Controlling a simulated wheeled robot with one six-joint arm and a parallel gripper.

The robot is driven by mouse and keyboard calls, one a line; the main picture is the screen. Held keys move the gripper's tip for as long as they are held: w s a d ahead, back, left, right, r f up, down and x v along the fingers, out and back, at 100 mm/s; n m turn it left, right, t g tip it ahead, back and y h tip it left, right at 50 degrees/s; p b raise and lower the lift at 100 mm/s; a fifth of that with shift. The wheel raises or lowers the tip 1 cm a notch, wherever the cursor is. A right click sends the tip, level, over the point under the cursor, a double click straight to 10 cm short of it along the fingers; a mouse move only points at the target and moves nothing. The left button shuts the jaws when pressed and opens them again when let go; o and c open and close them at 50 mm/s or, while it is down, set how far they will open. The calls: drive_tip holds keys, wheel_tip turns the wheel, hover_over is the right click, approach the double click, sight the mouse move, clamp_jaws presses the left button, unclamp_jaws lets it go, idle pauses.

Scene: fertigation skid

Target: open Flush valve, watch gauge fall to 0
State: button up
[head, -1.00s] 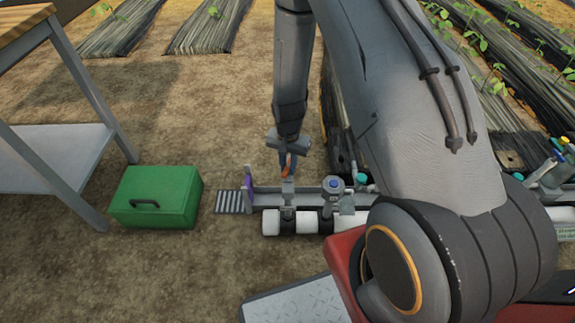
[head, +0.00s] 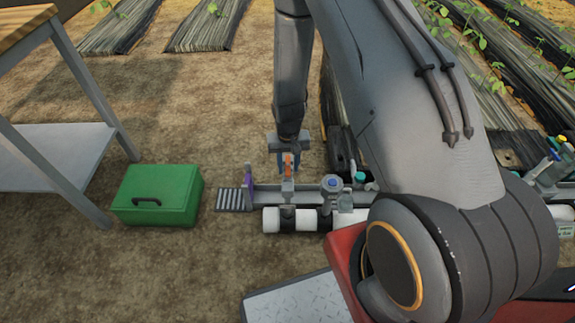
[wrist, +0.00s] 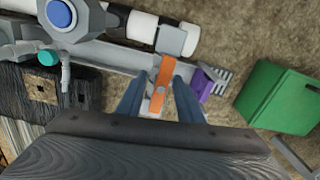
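An orange valve handle (wrist: 161,88) stands on the grey and white pipe assembly; it also shows in the head view (head: 288,163). My gripper (wrist: 158,82) has its two blue fingers apart, one on each side of the handle, with small gaps visible in the wrist view. In the head view my gripper (head: 288,165) points down at the handle. A grey round fitting with a blue centre (head: 332,183) stands to the right of the handle. No gauge needle or reading can be made out, and I see no readable label.
A purple part (head: 248,177) stands just left of the handle, beside a slotted grate (head: 230,199). A green toolbox (head: 158,195) sits on the soil farther left, near a workbench (head: 75,155). Open soil lies in front of the toolbox.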

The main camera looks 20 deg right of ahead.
wheel_tip(320, 180, up, 10)
drive_tip(key=p, duration=0.6)
drive_tip(key=shift+f, duration=0.15)
